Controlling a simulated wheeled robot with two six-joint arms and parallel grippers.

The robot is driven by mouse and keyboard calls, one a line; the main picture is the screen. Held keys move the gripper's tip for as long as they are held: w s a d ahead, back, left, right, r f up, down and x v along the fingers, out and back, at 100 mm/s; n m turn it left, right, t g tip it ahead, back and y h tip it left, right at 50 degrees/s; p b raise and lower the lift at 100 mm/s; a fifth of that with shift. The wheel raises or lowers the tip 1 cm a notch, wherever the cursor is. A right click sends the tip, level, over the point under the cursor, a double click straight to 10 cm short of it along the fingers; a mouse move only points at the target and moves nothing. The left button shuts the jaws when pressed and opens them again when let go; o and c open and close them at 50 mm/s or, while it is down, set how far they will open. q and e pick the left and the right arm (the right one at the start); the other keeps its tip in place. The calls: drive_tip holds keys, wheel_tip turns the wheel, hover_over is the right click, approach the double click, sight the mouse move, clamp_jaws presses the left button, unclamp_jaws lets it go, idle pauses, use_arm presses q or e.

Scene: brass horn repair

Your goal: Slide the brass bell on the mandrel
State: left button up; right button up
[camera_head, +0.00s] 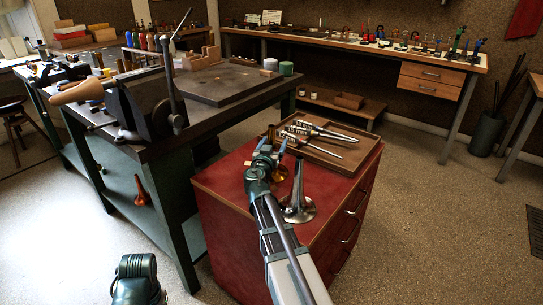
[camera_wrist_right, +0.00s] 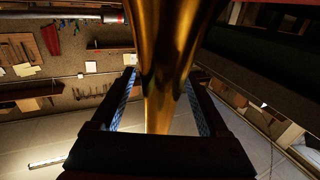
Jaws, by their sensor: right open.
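The brass bell (camera_head: 279,173) stands on the red cabinet, its lower part showing just past my right gripper, which hides much of it. My right gripper (camera_head: 272,146) is open at the bell, with its blue-padded fingers. In the right wrist view the golden bell (camera_wrist_right: 165,60) fills the middle, between the two fingers (camera_wrist_right: 161,103), one on either side. A pale tapered piece (camera_head: 80,92), which may be the mandrel, sticks out left from the dark vise (camera_head: 142,104) on the workbench. My left gripper is not in view.
A silver bell (camera_head: 298,206) stands on the red cabinet (camera_head: 221,181), close right of my right arm. Dark plate (camera_head: 228,86) lies on the bench.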

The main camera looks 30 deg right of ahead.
clamp_jaws()
idle(0.5)
wheel_tip(320, 180, up, 10)
drive_tip(key=p, duration=1)
